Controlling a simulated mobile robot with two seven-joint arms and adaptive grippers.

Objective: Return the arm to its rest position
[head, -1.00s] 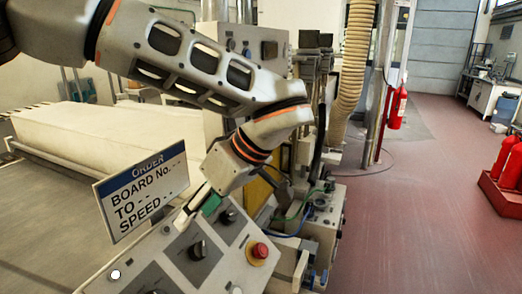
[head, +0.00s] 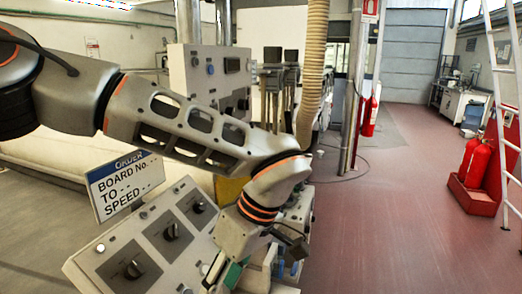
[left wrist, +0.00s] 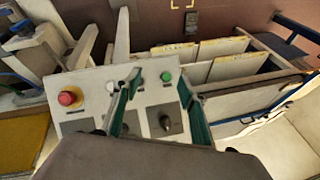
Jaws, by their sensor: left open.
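My left arm comes in from the left in the head view and bends down over the control panel (head: 150,232). My left gripper (head: 226,274) points down near the panel's right part, partly cut by the bottom edge. In the left wrist view its two green-lined fingers (left wrist: 157,92) are apart, with nothing held between them. Beyond them the panel (left wrist: 146,98) shows a red button (left wrist: 70,97), a green button (left wrist: 166,76) and a black knob (left wrist: 165,122). I cannot tell whether the fingers touch the panel. My right gripper is not in view.
An order sign (head: 125,185) stands behind the panel, under my forearm. A grey switch box (head: 210,75) and a beige hose (head: 312,75) are behind the arm. Red extinguishers (head: 478,163) and a ladder (head: 505,110) stand at the right. The red floor between is clear.

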